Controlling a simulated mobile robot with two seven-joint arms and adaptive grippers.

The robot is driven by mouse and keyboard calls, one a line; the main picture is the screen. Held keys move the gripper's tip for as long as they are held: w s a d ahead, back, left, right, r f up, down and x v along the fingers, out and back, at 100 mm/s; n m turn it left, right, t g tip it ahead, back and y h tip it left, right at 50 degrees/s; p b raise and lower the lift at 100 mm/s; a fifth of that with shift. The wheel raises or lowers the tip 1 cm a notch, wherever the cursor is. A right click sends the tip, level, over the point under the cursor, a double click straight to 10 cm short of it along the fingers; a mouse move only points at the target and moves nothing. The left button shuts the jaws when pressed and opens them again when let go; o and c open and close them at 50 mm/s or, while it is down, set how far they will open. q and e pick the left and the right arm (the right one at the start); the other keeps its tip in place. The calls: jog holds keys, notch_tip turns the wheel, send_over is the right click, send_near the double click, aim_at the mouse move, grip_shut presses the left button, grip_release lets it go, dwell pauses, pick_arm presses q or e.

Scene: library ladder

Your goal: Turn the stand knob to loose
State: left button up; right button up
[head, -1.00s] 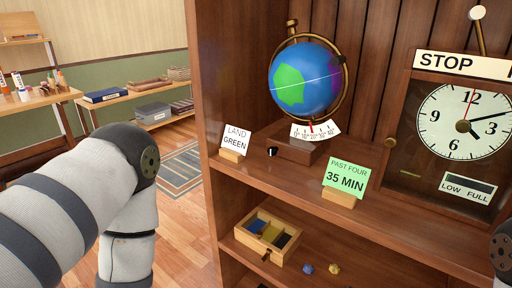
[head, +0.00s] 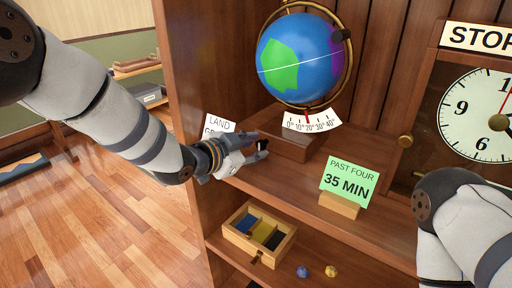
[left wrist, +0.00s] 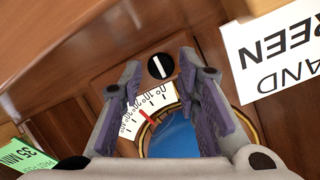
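The globe (head: 300,62) sits in its ring on a wooden stand (head: 292,147) on the upper shelf. The stand knob (left wrist: 160,66) is a black disc with a white line; in the head view it is partly hidden by my left gripper (head: 258,150). In the left wrist view my left gripper (left wrist: 157,75) is open, its two fingers on either side of the knob. Whether they touch it I cannot tell. The scale (left wrist: 148,110) with a red pointer shows between the fingers. My right gripper is out of view; only my right arm shows.
The LAND GREEN card (head: 219,124) stands close beside my left gripper, partly covered by it. A green card (head: 349,180) on a wooden block stands right of the stand. A clock (head: 478,112) is further right. A divided box (head: 240,238) is on the lower shelf.

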pick_arm(q)
jog(key=shift+x, duration=0.85)
jog(key=shift+r, duration=0.1)
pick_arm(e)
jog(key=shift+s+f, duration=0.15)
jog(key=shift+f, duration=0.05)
pick_arm(q)
jog(key=shift+c, duration=0.2)
